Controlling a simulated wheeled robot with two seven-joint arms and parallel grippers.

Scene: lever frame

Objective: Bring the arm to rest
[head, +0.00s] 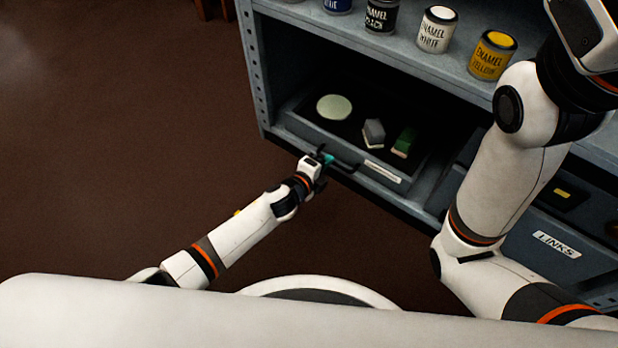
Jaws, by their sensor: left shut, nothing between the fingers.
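My left arm (240,232) reaches from the lower left toward the shelf unit. My left gripper (324,160) is shut and empty, at the front of an open drawer (365,160), close to its dark handle (346,170). I cannot tell whether it touches the handle. My right arm (512,150) rises on the right, in front of the shelf, and runs up to the top right corner. Its gripper is not seen.
The drawer holds a pale round disc (334,107), a grey-white block (373,133) and a green block (404,142). Several paint cans, including a yellow one (492,56) and a white one (436,30), stand on the shelf above. A drawer labelled LINKS (556,246) is at right. Brown floor lies open at left.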

